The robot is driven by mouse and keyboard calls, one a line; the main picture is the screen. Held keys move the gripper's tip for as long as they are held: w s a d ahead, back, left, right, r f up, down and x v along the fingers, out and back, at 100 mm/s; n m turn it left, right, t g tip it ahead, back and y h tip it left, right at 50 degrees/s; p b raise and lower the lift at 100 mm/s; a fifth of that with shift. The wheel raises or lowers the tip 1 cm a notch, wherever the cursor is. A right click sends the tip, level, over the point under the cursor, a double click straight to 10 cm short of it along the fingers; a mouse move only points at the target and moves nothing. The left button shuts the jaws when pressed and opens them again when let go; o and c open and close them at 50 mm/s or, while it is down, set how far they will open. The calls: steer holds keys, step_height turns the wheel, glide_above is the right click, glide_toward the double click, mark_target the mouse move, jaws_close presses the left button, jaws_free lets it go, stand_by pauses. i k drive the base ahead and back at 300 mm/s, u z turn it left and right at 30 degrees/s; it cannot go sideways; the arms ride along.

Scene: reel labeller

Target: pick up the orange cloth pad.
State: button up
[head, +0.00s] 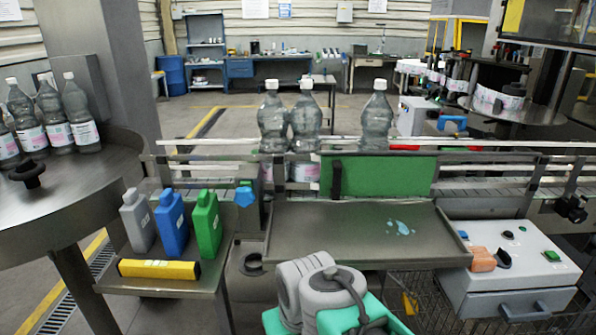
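The orange cloth pad (482,259) is a small, folded-looking orange piece in the head view. It lies on the left part of the sloped top of the grey control box (536,262), close beside a black knob (503,258). Nothing covers it from this side. Grey and teal links of my own arm show at the bottom centre, to the left of the pad and apart from it. My gripper's fingers do not show.
A metal tray (340,240) with a small pale-blue wet patch (401,228) lies left of the box. Bottles (375,115) stand on the conveyor behind a green panel (390,176). Jugs (172,222) and a yellow bar (158,269) are on the left shelf.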

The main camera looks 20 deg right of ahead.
mark_target(483, 262)
steer(key=z, duration=0.55)
steer(key=k, duration=0.2)
steer(key=z, duration=1.2)
